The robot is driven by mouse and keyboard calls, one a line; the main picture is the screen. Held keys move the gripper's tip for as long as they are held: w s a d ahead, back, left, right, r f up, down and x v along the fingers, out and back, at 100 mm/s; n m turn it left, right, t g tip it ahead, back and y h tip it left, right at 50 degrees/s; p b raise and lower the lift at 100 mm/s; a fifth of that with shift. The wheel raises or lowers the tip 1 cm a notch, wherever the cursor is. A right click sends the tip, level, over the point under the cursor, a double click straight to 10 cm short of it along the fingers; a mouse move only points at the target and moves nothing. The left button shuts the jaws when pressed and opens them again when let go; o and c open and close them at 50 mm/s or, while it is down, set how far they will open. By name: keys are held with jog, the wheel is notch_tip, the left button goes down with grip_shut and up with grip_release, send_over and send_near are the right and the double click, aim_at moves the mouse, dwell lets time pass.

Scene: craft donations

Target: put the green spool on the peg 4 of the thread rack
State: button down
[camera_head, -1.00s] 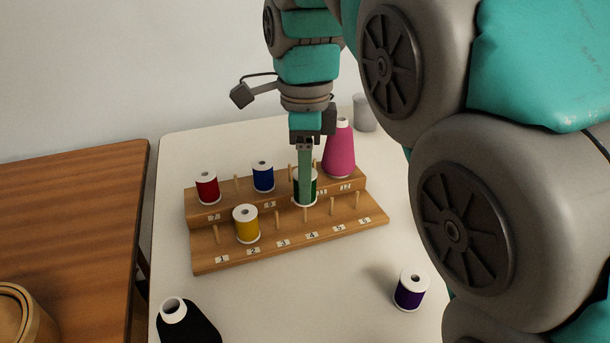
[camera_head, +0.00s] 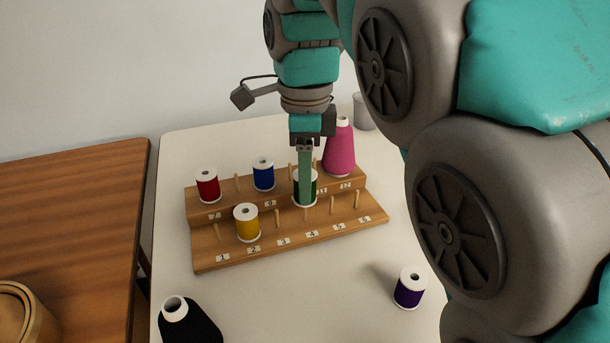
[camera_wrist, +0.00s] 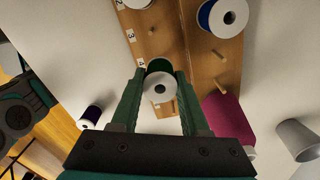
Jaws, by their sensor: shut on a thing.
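The green spool (camera_head: 314,188) is upright between the fingers of my gripper (camera_head: 305,193), which is shut on it; one finger covers part of it in the head view. In the wrist view, the spool's white end (camera_wrist: 153,88) shows between the fingertips (camera_wrist: 158,82). The wooden thread rack (camera_head: 222,258) has two stepped rows of pegs, with number labels. The spool appears above the front row at label 4 (camera_head: 312,234). A bit of peg 4 (camera_head: 305,214) shows just below its lower rim. Whether the peg's top enters the spool's hole cannot be told.
On the rack, a yellow spool (camera_head: 246,223) is at front label 2; red (camera_head: 208,187) and blue (camera_head: 263,175) spools stand on the back row. A purple spool (camera_head: 409,290) and a black cone (camera_head: 190,325) are in front.

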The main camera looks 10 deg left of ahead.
jog(key=shift+f+b, duration=0.35)
jog(key=shift+f, duration=0.9)
jog(key=shift+f, duration=0.35)
jog(key=shift+f, duration=0.15)
jog(key=shift+c, duration=1.6)
grip_release()
